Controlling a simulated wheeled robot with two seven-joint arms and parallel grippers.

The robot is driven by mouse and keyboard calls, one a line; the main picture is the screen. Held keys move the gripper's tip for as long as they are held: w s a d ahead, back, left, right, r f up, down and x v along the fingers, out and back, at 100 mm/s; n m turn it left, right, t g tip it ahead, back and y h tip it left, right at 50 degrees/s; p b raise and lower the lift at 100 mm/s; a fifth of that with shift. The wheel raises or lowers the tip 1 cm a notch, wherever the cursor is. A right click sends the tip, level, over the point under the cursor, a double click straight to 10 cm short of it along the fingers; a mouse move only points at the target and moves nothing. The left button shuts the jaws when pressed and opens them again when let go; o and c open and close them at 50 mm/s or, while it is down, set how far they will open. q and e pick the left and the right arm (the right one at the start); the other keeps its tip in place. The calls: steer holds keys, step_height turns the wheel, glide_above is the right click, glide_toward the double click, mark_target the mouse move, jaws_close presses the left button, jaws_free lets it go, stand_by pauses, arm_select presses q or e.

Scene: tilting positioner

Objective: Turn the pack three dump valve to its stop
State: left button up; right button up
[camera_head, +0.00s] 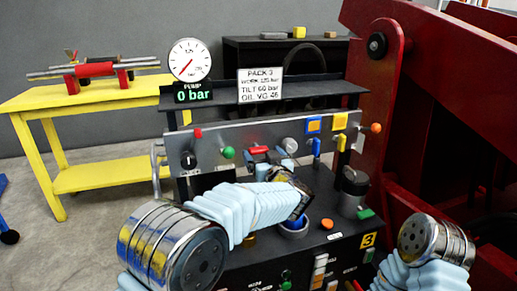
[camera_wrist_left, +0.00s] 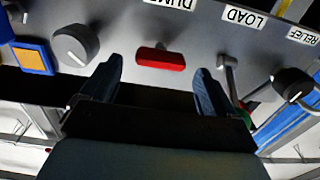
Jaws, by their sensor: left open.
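The dump valve's red handle (camera_wrist_left: 160,58) lies level across the picture in the left wrist view, on the grey panel under a partly cut-off label reading DUM. The red handle also shows in the head view (camera_head: 259,150) on the panel front. My left gripper (camera_wrist_left: 157,85) is open, its two blue fingers to either side of the handle and a little short of it, with nothing between them. In the head view my left gripper (camera_head: 272,163) is at the panel, partly hidden by its own wrist. My right arm shows at lower right, but its gripper is out of view.
A LOAD lever (camera_wrist_left: 228,75) and a black RELIEF knob (camera_wrist_left: 292,85) sit to one side of the handle, a grey knob (camera_wrist_left: 76,44) to the other. The pump gauge (camera_head: 190,60) stands above a 0 bar display. A red machine frame (camera_head: 425,100) closes the right side.

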mark_target(260, 151)
arm_select(q)
steer(key=x, duration=0.4)
steer(key=shift+w, duration=0.1)
steer(key=c, duration=1)
steer(key=shift+o, duration=0.2)
